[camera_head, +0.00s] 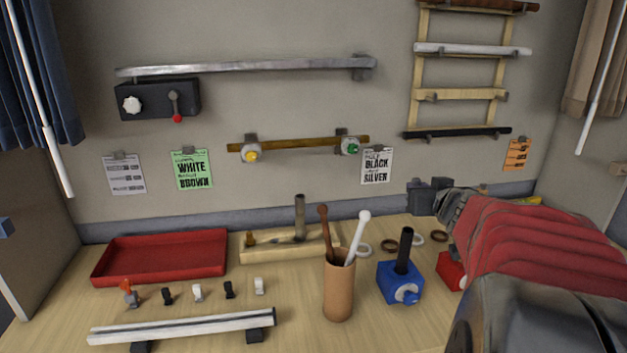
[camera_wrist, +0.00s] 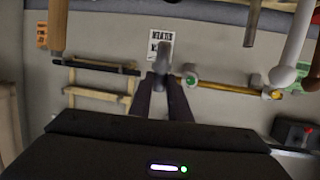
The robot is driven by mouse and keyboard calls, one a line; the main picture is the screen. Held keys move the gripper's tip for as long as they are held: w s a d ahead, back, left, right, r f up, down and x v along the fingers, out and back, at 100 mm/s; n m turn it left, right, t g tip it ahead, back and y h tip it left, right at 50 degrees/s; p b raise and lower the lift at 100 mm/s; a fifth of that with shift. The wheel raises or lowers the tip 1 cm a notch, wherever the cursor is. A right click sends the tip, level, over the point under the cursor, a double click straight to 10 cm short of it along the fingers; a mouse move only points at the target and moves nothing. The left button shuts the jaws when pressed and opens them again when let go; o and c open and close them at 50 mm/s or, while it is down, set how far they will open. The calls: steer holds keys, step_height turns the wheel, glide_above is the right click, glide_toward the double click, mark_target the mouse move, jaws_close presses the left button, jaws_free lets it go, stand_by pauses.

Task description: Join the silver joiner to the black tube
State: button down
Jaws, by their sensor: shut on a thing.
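The black tube (camera_head: 404,250) stands upright in a blue clamp block (camera_head: 400,284) with a pale blue knob on its front. My gripper (camera_head: 428,197) is in the air behind and slightly right of the tube's top, apart from it, and my red-sleeved arm covers the right of the view. In the wrist view, my gripper (camera_wrist: 164,82) is shut on a small grey piece that looks like the silver joiner (camera_wrist: 164,53). The joiner cannot be made out clearly in the head view. The black tube is not clearly seen in the wrist view.
A brown cup (camera_head: 338,290) with a brown and a white stick stands left of the blue block. A red block (camera_head: 451,270) is to its right, partly hidden. A red tray (camera_head: 160,256), a wooden stand (camera_head: 285,245) and a white rail (camera_head: 180,327) are left. Rings (camera_head: 389,246) lie behind.

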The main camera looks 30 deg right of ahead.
steer(key=shift+f, duration=2.7)
steer(key=shift+f, duration=2.25)
stand_by(0.5)
steer(key=c, duration=1.6)
jaws_free()
steer(key=shift+o, duration=0.2)
